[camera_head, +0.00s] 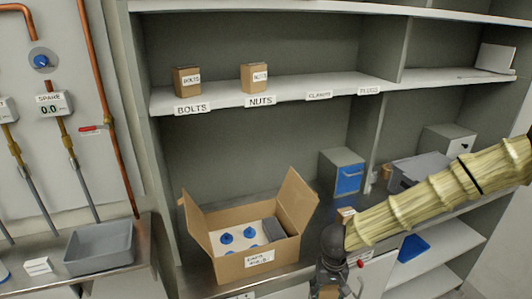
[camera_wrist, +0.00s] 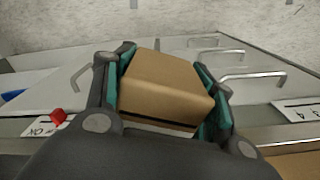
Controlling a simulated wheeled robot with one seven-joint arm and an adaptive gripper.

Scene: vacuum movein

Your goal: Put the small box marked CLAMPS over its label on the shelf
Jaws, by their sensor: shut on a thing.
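My gripper (camera_wrist: 160,95) is shut on a small brown cardboard box (camera_wrist: 165,88), one finger on each side of it. In the head view my gripper (camera_head: 334,274) is low at the front, below the counter edge, and only a sliver of the held box (camera_head: 328,292) shows. No marking on the held box can be read. The CLAMPS label (camera_head: 319,95) is on the upper shelf's front edge (camera_head: 230,103), and the shelf above it is bare. Another small brown box (camera_head: 346,213) stands on the counter behind my arm, partly hidden.
A box marked BOLTS (camera_head: 187,81) and one marked NUTS (camera_head: 254,78) stand over their labels. A PLUGS label (camera_head: 369,90) is right of CLAMPS. An open carton (camera_head: 228,268) with blue-topped items, a blue-fronted cabinet (camera_head: 342,172) and a grey tray (camera_head: 98,249) stand below.

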